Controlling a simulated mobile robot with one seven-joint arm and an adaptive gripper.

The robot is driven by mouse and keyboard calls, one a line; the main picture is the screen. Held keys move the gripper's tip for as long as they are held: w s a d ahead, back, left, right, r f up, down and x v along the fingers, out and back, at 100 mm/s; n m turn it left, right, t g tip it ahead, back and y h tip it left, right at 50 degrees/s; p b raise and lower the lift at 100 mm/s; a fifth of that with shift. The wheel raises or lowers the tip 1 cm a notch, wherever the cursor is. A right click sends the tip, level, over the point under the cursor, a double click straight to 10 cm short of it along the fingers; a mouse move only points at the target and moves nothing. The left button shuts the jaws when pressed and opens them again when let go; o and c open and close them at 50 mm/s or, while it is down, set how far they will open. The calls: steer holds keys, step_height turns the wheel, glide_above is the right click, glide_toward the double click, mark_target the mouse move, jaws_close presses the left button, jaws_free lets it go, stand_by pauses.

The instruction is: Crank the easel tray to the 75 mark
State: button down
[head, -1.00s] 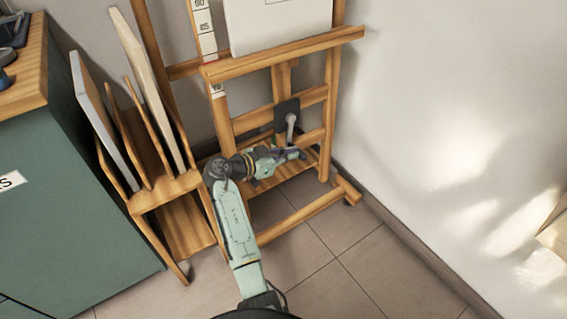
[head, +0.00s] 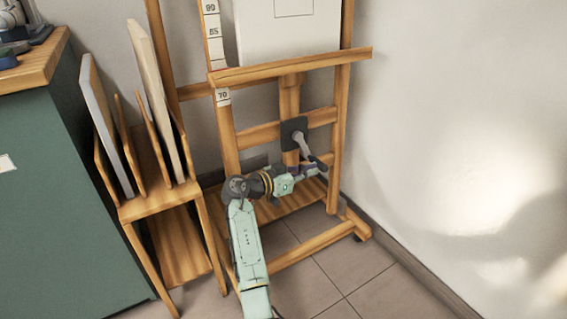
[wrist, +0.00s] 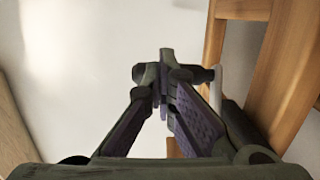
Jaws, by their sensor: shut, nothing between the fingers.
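The wooden easel's tray (head: 290,67) is a level ledge with a white canvas (head: 285,30) standing on it. A white scale strip (head: 213,44) runs up the left post. Its 90 and 85 labels show above the tray and 70 just below; the 75 mark is not visible, and the tray crosses the strip between 85 and 70. The crank (head: 302,144) has a black plate, a grey arm slanting down right, and a dark handle. My gripper (head: 314,169) is at the handle. In the wrist view, my gripper (wrist: 162,85) is shut and empty, with the dark handle (wrist: 200,74) close behind its fingertips; contact is unclear.
A wooden rack (head: 160,203) with upright panels stands left of the easel, beside a green cabinet (head: 65,190). A white wall (head: 450,120) is close on the right. Tiled floor (head: 345,275) lies open in front of the easel.

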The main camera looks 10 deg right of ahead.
steer(key=shift+b+x, duration=0.55)
steer(key=shift+x, duration=0.45)
steer(key=shift+s+d, duration=0.15)
